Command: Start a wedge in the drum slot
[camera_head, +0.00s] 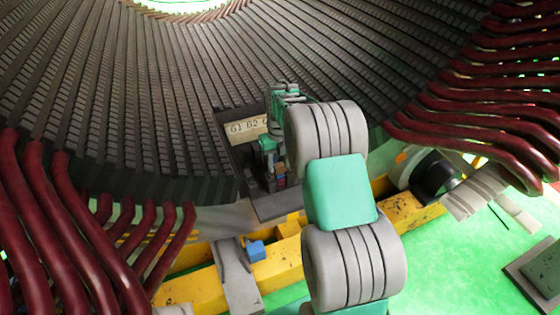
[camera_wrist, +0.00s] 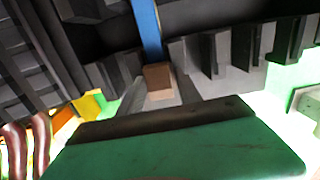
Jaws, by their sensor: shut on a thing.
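The drum (camera_head: 110,90) fills the top of the head view, its curved inner wall lined with dark slots. My gripper (camera_head: 279,172) hangs low in front of the wall, beside a pale rack plate. In the wrist view my gripper (camera_wrist: 160,92) is shut on a small brown block, which looks like the wedge (camera_wrist: 158,76). A blue strip (camera_wrist: 147,28) runs upward just beyond the block, between dark ridges; I cannot tell whether it lies in a slot or touches the wedge. In the head view the wedge is too small to make out surely.
A pale plate marked "G1 G2" (camera_head: 247,127) stands left of my gripper. Thick dark red coil ends (camera_head: 60,220) bulge at left, with more coil ends (camera_head: 490,120) at right. A yellow beam (camera_head: 190,289) and a blue block (camera_head: 256,251) lie below. Green floor (camera_head: 450,265) is open at lower right.

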